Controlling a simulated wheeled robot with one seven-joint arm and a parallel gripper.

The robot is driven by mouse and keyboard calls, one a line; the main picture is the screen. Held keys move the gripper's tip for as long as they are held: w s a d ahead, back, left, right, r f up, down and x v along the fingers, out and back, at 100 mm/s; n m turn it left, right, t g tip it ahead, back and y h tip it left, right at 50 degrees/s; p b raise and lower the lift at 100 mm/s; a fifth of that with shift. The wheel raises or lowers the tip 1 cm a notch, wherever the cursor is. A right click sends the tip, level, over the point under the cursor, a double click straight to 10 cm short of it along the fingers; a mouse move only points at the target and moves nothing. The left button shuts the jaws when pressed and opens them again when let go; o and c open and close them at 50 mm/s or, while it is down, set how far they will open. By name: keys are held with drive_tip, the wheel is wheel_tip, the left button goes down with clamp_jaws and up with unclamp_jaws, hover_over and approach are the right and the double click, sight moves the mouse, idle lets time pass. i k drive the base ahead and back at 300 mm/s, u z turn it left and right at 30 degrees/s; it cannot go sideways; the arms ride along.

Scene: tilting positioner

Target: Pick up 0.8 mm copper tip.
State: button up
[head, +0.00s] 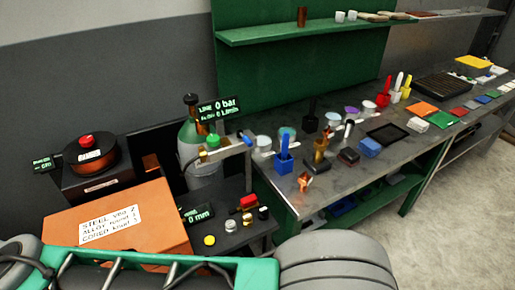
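A small copper-coloured piece or group of pieces (304,182) sits near the front edge of the grey workbench (341,175), right of a blue holder (284,163). Its shape is too small to tell, and no 0.8 mm marking can be read on it. A brown-gold upright piece (320,150) stands just behind it, and a copper-brown cylinder (302,16) stands on the green shelf. I cannot tell which of these, if any, is the 0.8 mm copper tip. My gripper is not in view.
An orange box (118,228) with a steel label stands at the front left, near a wire spool (90,153). A gas bottle (195,140) stands behind a dark side table (230,238) with knobs. Red, white and yellow holders and coloured squares crowd the bench farther right.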

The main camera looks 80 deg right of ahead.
sight(327, 133)
drive_tip(key=u, duration=0.95)
drive_tip(key=k, duration=2.65)
drive_tip(key=z, duration=2.3)
